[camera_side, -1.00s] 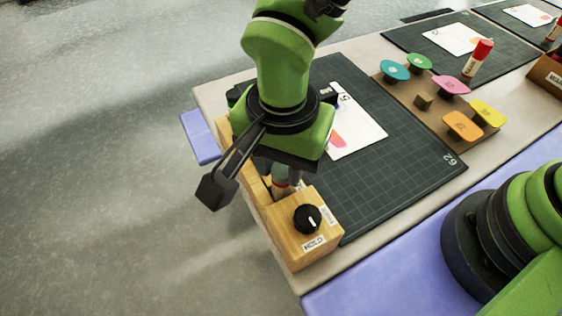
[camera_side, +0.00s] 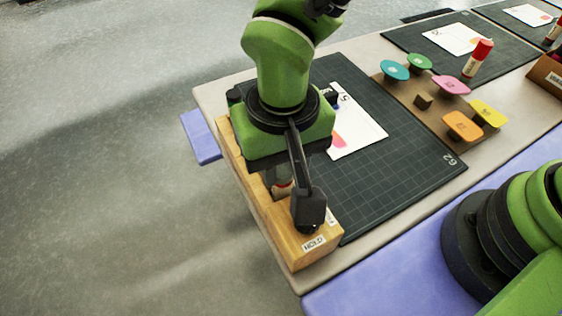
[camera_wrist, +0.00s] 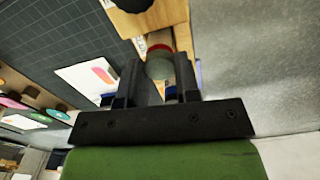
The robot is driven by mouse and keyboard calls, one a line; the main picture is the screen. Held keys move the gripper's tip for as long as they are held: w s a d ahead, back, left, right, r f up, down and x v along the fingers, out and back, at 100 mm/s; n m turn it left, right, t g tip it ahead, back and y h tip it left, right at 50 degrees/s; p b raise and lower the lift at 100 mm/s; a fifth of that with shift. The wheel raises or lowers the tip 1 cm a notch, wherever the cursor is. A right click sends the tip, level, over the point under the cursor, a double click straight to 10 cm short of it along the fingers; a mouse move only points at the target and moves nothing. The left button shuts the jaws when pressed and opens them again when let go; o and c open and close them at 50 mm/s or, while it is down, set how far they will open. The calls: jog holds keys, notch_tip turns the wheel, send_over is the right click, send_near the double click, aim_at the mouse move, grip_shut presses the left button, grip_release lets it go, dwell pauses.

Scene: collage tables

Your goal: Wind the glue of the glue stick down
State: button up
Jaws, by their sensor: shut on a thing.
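The glue stick is set in a wooden holder (camera_side: 322,252) at the left edge of the mat. In the wrist view the glue stick (camera_wrist: 159,67) shows a grey-green end and a red ring between the two dark fingers of my gripper (camera_wrist: 158,74). My gripper is shut on this end. The glue itself cannot be made out. The holder's black knob (camera_wrist: 132,4) shows at the top of the wrist view.
A dark cutting mat (camera_side: 385,190) with a white card (camera_side: 360,130) lies beside the holder. Several coloured discs stand on a brown board (camera_side: 400,87) at the right. Another red-topped glue stick (camera_side: 478,58) stands behind them. The front right of the mat is clear.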

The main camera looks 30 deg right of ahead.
jog(key=shift+n, duration=0.4)
jog(key=n, duration=0.4)
jog(key=shift+n, duration=0.4)
jog(key=shift+n, duration=0.9)
jog(key=o, duration=0.5)
jog(key=shift+r, duration=0.1)
